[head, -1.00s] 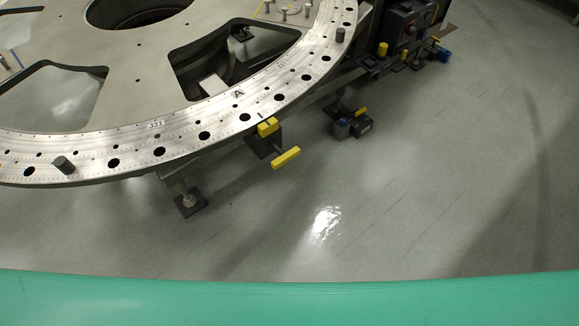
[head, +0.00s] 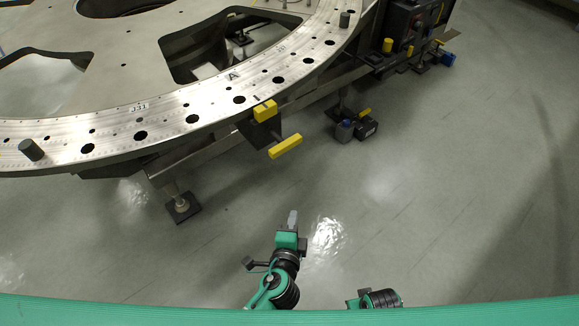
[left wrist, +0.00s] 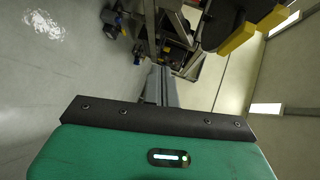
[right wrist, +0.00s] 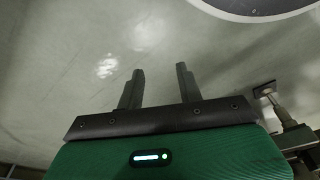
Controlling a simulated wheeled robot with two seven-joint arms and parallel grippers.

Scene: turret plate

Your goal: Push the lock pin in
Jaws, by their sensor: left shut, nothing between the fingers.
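A yellow bar handle (head: 285,146) on a short rod sticks out from a dark bracket under the turret plate's rim; it looks like the lock pin's handle. A yellow block (head: 265,110) sits just above it at the rim of the turret plate (head: 190,104). My left gripper (head: 292,218) is shut and empty over the floor, below the handle in the head view and apart from it. In the left wrist view its fingers (left wrist: 158,86) are together, with yellow parts (left wrist: 238,39) at the upper right. My right gripper (right wrist: 158,86) is open and empty in the right wrist view.
Dark boxes (head: 356,128) lie on the floor right of the handle. A dark control unit (head: 408,28) with yellow parts stands at the upper right. A support foot (head: 182,207) stands below the plate at left. The floor in front is clear.

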